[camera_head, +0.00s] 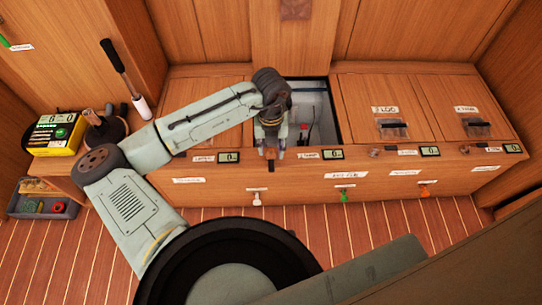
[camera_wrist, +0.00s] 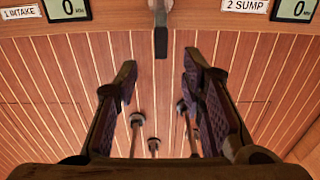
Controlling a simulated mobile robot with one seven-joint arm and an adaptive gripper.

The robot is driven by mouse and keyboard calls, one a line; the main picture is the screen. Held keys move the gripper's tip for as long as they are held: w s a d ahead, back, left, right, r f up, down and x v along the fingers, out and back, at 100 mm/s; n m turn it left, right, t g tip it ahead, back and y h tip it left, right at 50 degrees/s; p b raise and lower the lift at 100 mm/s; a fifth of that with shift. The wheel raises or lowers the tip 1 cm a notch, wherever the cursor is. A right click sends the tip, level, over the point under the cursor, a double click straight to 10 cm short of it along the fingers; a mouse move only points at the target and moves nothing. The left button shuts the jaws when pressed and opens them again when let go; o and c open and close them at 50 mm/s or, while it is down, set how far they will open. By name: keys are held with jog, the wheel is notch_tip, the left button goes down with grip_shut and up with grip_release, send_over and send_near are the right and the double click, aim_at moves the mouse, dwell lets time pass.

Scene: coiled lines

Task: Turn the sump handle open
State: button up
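A small lever handle with a metal stem and dark grip (camera_wrist: 160,40) shows at the top middle of the wrist view, between the "1 INTAKE" label and the "2 SUMP" label (camera_wrist: 245,5). The grip points down the picture. In the head view the dark grip (camera_head: 271,166) shows just below my gripper (camera_head: 270,153) at the bench's front edge. In the wrist view my gripper (camera_wrist: 159,72) is open. Its two fingers are well apart with nothing between the tips, and the handle lies just beyond them, roughly centred. I see no contact.
The wooden bench (camera_head: 325,184) has digital displays (camera_head: 333,154), other knobs and coloured pulls, including a green one (camera_head: 343,197). An open hatch (camera_head: 325,105) lies behind my gripper. A yellow-black box (camera_head: 55,134) and a grey tray (camera_head: 42,204) are at left. Striped floor in front is clear.

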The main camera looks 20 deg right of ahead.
notch_tip(320, 180, up, 4)
jog(key=shift+f, duration=0.15)
dwell(0.5)
